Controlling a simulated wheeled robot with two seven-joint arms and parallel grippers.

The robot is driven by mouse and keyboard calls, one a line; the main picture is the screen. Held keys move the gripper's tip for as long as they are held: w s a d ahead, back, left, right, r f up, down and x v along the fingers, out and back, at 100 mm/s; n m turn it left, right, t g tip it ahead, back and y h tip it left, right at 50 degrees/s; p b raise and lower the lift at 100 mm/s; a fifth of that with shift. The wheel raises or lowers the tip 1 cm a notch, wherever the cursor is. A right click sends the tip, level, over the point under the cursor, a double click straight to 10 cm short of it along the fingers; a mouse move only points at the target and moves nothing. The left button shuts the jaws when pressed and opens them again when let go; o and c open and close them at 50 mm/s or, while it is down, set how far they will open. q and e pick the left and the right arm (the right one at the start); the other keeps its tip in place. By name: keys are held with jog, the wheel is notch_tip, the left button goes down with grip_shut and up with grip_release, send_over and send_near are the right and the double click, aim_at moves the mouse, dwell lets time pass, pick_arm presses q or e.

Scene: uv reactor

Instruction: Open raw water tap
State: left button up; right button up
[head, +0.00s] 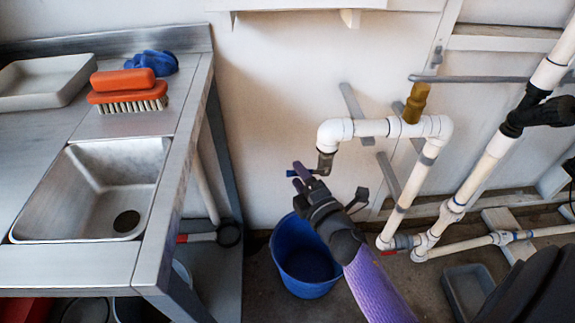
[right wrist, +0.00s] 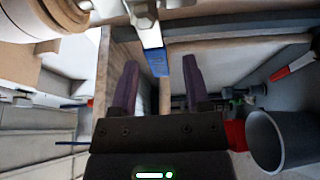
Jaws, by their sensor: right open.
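The raw water tap (head: 325,160) is a small metal tap hanging from the end of the white pipe elbow in the head view. Its blue lever (head: 319,172) sticks out to the left; it shows at the top middle of the right wrist view (right wrist: 157,62). My right gripper (head: 302,177) is open, with its purple fingers just below and left of the tap. In the right wrist view, the lever lies between the two fingertips (right wrist: 160,75), with a gap on each side. I cannot tell how deep it sits between them. My left gripper is not in view.
A blue bucket (head: 305,268) stands on the floor below the tap. White pipes (head: 408,185) run along the wall to the right. A metal bench with a sink (head: 105,185) is at left, bearing an orange brush (head: 127,90), a blue cloth (head: 151,63) and a tray (head: 45,80).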

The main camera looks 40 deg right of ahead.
jog(key=shift+w+d, duration=0.15)
jog(key=shift+w, duration=0.75)
jog(key=shift+w+d, duration=0.1)
jog(key=shift+w, duration=0.75)
grip_shut()
